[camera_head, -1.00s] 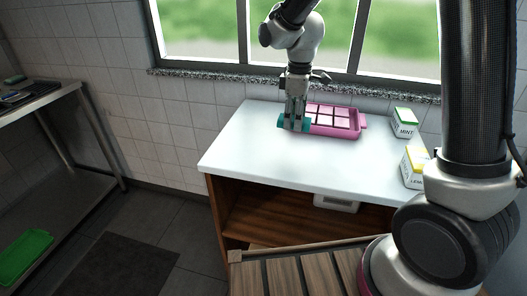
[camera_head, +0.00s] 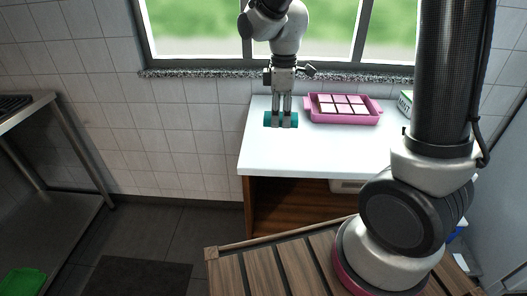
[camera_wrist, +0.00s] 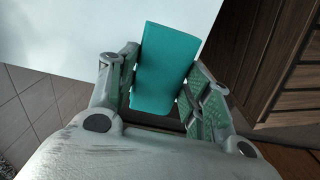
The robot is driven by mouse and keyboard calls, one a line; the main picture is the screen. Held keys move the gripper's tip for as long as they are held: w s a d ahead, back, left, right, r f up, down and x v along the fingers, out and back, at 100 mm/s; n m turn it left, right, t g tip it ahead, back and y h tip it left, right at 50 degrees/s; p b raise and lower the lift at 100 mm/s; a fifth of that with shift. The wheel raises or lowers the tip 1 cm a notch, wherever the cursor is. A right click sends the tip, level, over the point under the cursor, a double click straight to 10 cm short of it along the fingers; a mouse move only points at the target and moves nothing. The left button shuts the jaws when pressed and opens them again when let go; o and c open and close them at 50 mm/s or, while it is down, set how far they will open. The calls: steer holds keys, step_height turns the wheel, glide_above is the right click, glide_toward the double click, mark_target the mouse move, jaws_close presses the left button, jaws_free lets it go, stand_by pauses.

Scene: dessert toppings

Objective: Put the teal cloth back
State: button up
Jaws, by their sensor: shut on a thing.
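The teal cloth (camera_head: 267,119) is a small rolled or folded piece, held between the fingers of my gripper (camera_head: 281,122) at the left end of the white counter. The cloth (camera_wrist: 165,65) also fills the space between the fingertips of my gripper (camera_wrist: 165,95) in the wrist view, with the pads pressed on its two sides. The head view does not show clearly whether the cloth touches the counter or hangs just above it.
A pink tray (camera_head: 345,120) with several square compartments stands to the right of the cloth on the white counter (camera_head: 300,155). A green and white mint box (camera_head: 405,100) is partly hidden behind my arm. A metal shelf (camera_head: 30,115) with a green tray (camera_head: 22,281) is at left.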

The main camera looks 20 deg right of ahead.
mark_target(279, 152)
step_height(279, 152, down, 10)
steer(key=shift+a, duration=0.1)
steer(key=shift+f, duration=0.1)
stand_by(0.3)
steer(key=o, duration=1.1)
step_height(279, 152, up, 11)
steer(key=shift+r, duration=0.75)
steer(key=s+d+r+m+t, duration=0.1)
steer(key=s+d+r+m, duration=0.2)
steer(key=s+d+m, duration=0.1)
steer(key=s+d+r+m+t, duration=0.1)
steer(key=s+d+r+m, duration=0.3)
steer(key=s, duration=0.4)
steer(key=s+d+r+m+t, duration=0.2)
steer(key=s+d+r+m, duration=0.2)
steer(key=s+d+m, duration=0.2)
steer(key=shift+s+d, duration=0.45)
steer(key=shift+s, duration=0.05)
